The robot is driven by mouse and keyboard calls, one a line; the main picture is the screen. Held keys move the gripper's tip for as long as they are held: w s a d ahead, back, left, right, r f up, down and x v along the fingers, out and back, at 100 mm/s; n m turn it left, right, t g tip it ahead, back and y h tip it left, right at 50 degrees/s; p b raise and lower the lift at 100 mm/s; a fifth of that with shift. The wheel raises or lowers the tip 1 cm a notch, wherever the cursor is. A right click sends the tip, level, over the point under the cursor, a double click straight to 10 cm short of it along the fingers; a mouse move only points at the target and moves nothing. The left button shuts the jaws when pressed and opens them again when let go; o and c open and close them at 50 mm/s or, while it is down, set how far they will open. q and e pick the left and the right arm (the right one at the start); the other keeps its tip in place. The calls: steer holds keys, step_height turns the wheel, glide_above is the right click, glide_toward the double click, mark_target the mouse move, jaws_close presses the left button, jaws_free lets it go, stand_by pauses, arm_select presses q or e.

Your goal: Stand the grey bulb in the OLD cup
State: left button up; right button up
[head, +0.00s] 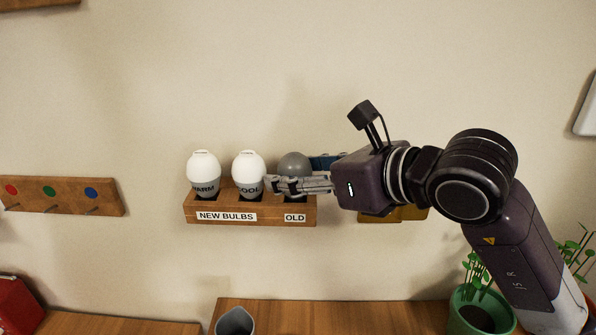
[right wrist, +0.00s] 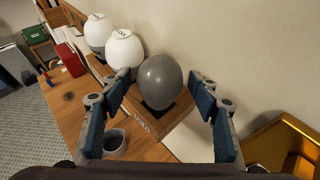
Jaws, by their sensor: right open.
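The grey bulb (head: 294,162) stands upright at the OLD end of the wooden rack (head: 250,223), above the OLD label (head: 295,217). Its lower part is hidden behind my fingers in the head view. In the right wrist view the grey bulb (right wrist: 160,80) sits over a dark opening in the rack, its top about level with the white bulbs in the head view. My right gripper (head: 276,185) is open, with one finger on each side of the bulb; in the right wrist view gaps show between bulb and fingers (right wrist: 162,88). My left gripper is not in view.
Two white bulbs, WARM (head: 203,172) and COOL (head: 248,172), stand in the NEW BULBS part, COOL close to my fingertips. A peg board (head: 62,196) hangs at left. Below are a grey cup (head: 235,322) and a potted plant (head: 480,312). The wall above is clear.

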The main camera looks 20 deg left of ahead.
steer(key=b+v, duration=0.3)
steer(key=v, duration=0.8)
steer(key=shift+s+d+b, duration=0.25)
steer(key=shift+d+b, duration=0.05)
